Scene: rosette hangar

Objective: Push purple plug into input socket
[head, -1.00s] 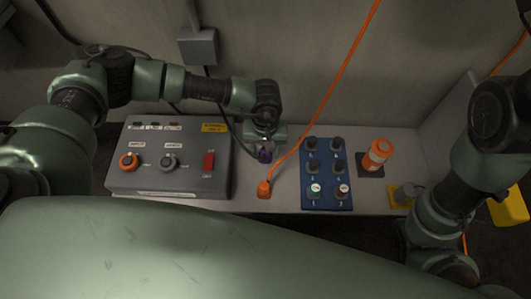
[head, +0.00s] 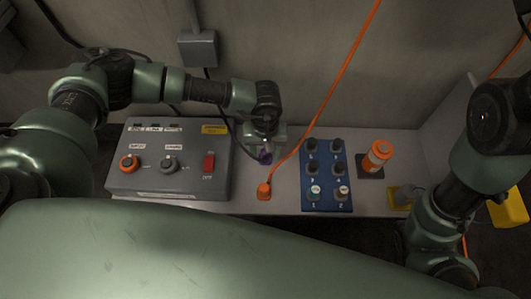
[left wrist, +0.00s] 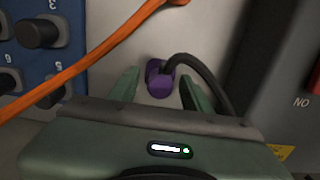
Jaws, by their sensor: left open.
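The purple plug (head: 265,158) is at the back of the bench, between the grey control box and the blue panel. In the left wrist view the purple plug (left wrist: 160,84) has a black cable leaving it to the right. My left gripper (left wrist: 160,92) is open, with one finger on each side of the plug. I cannot tell whether the fingers touch it. In the head view my left gripper (head: 266,148) partly covers the plug. I cannot make out the input socket, or whether the plug sits in it. My right gripper is out of view.
The grey control box (head: 145,182) stands left of the plug. An orange cable (head: 316,110) runs down to an orange plug (head: 264,190) in front.

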